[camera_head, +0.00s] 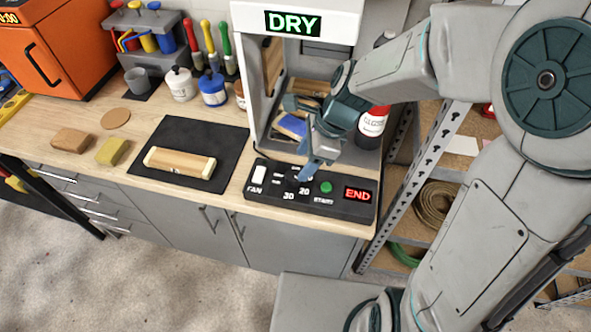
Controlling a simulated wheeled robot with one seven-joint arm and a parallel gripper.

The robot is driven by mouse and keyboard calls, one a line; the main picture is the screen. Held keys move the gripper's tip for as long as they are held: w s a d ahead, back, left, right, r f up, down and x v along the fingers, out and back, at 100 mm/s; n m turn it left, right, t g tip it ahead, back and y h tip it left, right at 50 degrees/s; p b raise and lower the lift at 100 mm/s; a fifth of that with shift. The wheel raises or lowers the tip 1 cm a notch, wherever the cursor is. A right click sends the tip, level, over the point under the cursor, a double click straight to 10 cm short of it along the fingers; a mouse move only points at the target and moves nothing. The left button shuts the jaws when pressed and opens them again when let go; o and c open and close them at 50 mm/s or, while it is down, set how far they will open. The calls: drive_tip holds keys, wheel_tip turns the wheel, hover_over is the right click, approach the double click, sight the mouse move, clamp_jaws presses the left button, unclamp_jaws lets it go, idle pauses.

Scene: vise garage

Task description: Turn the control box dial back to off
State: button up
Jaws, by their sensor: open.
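The control box (265,198) is a black panel on the front edge of the workbench. It carries a white FAN switch (259,174), number marks including 20 and 30, a green START button (326,187) and a red END display (357,194). The dial (304,179) sits amid the numbers and is mostly hidden by my gripper, so its pointer cannot be read. My gripper (310,170) is open and points down over the dial. I cannot tell whether the fingers touch the dial.
A grey cabinet with a green DRY sign (293,23) stands behind the box; a blue-topped block (292,126) lies inside. A dark bottle with a red label (372,122) stands close to my wrist. A wooden block (180,161) lies on a black mat (205,133) at left.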

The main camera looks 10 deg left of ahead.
sight(294, 175)
drive_tip(key=x, duration=0.5)
drive_tip(key=shift+a+f, duration=0.15)
drive_tip(key=shift+f, duration=0.25)
drive_tip(key=c, duration=1)
drive_tip(key=shift+o, duration=0.2)
